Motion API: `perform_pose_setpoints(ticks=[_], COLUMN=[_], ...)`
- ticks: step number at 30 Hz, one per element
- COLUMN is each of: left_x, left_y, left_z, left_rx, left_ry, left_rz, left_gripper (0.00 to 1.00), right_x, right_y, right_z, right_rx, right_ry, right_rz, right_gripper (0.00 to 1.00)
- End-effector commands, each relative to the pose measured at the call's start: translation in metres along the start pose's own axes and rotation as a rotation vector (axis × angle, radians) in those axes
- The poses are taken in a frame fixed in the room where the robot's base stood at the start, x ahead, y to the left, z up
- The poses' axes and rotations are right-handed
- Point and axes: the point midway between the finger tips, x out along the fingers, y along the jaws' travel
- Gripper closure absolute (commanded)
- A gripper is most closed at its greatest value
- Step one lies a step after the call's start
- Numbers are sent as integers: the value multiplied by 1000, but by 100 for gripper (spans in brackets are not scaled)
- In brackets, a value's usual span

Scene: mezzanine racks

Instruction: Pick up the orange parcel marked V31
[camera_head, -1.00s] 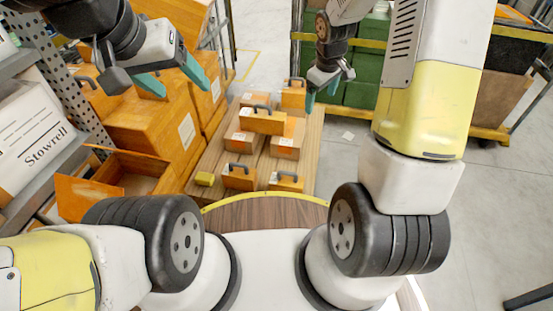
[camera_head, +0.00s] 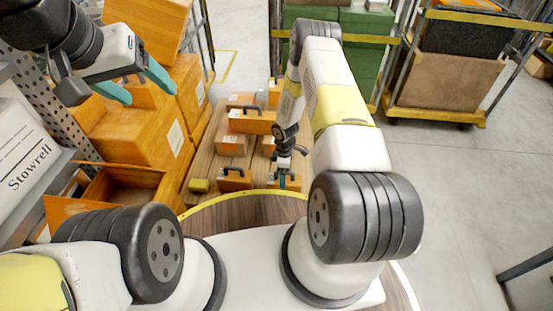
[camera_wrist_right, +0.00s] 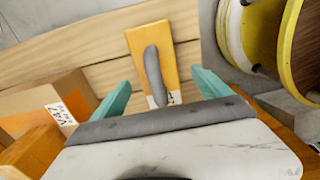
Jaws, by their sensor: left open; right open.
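Several orange parcels with dark handles stand on a wooden platform (camera_head: 205,165) in the head view. Their markings are too small to read there, so I cannot tell which is V31. My right gripper (camera_head: 283,182) is open over the front right parcel. In the right wrist view, an orange parcel (camera_wrist_right: 174,55) with a grey handle lies beyond and between the open teal fingers of that gripper (camera_wrist_right: 160,82); its white label is partly hidden and unreadable. A second parcel (camera_wrist_right: 35,108) at left has a label that seems to read V47. My left gripper (camera_head: 152,97) is open and empty at upper left.
A front left parcel (camera_head: 234,180) and a long one (camera_head: 252,122) stand close by. A small yellow block (camera_head: 199,185) lies at the platform's left. An open orange box (camera_head: 125,190) and large cartons (camera_head: 150,135) crowd the left. Carts with green crates (camera_head: 362,32) stand behind.

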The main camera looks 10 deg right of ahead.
Motion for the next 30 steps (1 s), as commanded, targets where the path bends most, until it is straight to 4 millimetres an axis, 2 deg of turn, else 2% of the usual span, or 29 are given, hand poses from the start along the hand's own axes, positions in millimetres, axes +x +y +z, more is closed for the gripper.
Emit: perform_pose_setpoints(ticks=[10, 14, 20, 30], left_x=[0, 0, 0, 0], left_y=[0, 0, 0, 0], left_z=[0, 0, 0, 0], left_rx=[0, 0, 0, 0], left_ry=[0, 0, 0, 0], left_rz=[0, 0, 0, 0], left_gripper=[31, 31, 31, 31], right_x=[48, 55, 55, 55], right_y=[4, 4, 4, 4], right_z=[3, 3, 3, 3], right_rx=[2, 2, 2, 2], right_ry=[0, 0, 0, 0], right_rz=[-1, 0, 0, 0], right_gripper=[13, 13, 13, 78])
